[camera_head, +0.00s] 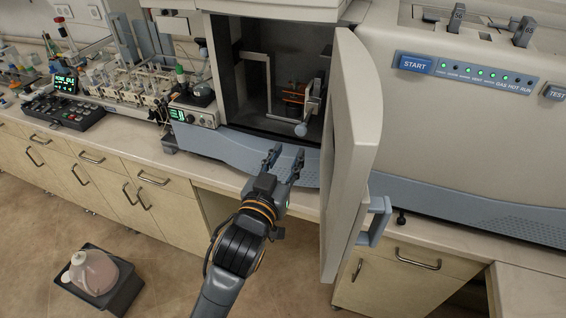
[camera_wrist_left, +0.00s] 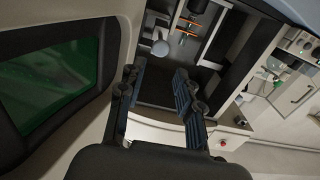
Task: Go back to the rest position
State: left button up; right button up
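My left gripper (camera_head: 284,162) is open and empty, in front of the spectrometer's open chamber (camera_head: 240,90). Its two dark fingers stand apart, and nothing shows between them in the left wrist view (camera_wrist_left: 157,98). The chamber door (camera_head: 350,140) stands open just to the right of the gripper, with a blue-grey handle (camera_head: 374,221) on its outer side. Inside the chamber are a grey fitting (camera_head: 303,128) and an orange coil-like part (camera_head: 293,98). They also show at the top of the left wrist view. My right gripper does not show in either view.
A spectrometer panel with a blue START button (camera_head: 415,64) is right of the door. A sample rack (camera_head: 135,86), a black control box (camera_head: 62,110) and a small meter (camera_head: 193,117) stand on the left bench. A container in a tray (camera_head: 125,287) sits on the floor.

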pick_arm(q)
jog(key=shift+v, duration=1.15)
notch_tip(320, 180, down, 37)
jog(key=s+a+g+y+b, duration=0.2)
jog(key=s+a+g+b, duration=0.1)
jog(key=g, duration=0.4)
jog(key=s+a+f+g, duration=0.25)
jog(key=s+f, duration=0.35)
jog(key=f, duration=0.5)
jog(key=s+a+f+g+y+b, duration=0.15)
jog(key=s+a+f, duration=0.25)
jog(key=s+f, duration=0.45)
jog(key=s+a+f+g+b, duration=0.15)
jog(key=s+a+f, duration=0.25)
jog(key=s+f, duration=0.45)
jog(key=s+a+f+g, duration=0.2)
jog(key=s+a+f, duration=0.1)
jog(key=s, duration=0.5)
jog(key=s+a+f+g+y, duration=0.1)
jog(key=s+a+f+g, duration=0.1)
jog(key=s, duration=0.7)
notch_tip(320, 180, down, 3)
jog(key=shift+a+r+n, duration=0.25)
jog(key=shift+a+n, duration=0.05)
jog(key=shift+a, duration=0.15)
